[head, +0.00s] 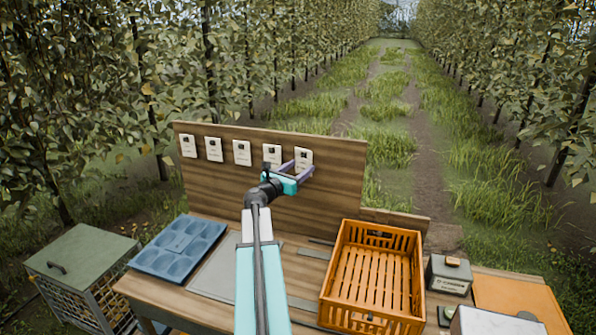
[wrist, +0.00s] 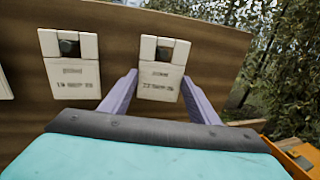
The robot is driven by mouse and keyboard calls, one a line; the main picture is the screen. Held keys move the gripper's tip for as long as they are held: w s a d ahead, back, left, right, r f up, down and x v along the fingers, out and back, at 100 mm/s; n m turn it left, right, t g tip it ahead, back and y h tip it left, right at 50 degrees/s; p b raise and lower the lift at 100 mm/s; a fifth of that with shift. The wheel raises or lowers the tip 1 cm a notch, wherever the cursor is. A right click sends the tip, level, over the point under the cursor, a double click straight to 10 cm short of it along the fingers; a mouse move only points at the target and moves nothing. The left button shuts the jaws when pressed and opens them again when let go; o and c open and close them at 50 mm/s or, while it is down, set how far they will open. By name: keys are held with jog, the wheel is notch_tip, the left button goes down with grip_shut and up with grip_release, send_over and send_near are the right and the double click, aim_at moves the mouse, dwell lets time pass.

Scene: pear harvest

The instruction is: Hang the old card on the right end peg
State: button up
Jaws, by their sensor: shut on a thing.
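Several pale cards hang in a row on the upright wooden board (head: 225,185). My gripper (head: 300,169) is at the rightmost card (head: 304,156), its two purple fingers on either side of it. In the wrist view this card (wrist: 161,66) sits between the fingertips, upright against the board, with a dark square at its top and small print. The jaws are shut on it. Its neighbour card (wrist: 71,62) hangs to the left, also shown in the head view (head: 271,153). The pegs are hard to make out; I cannot tell whether the held card is on one.
On the bench stand a blue tray with round hollows (head: 178,247), an empty orange crate (head: 415,270) and a grey box (head: 449,273). A green-lidded cage (head: 80,250) stands at left. Orchard rows lie behind; the board right of the card is bare.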

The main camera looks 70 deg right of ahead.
jog(key=shift+d+f, duration=0.15)
jog(key=shift+d, duration=0.55)
dwell(0.4)
jog(key=o, duration=1.1)
jog(key=b+v, duration=0.5)
jog(key=v, duration=0.8)
jog(key=shift+a, duration=0.35)
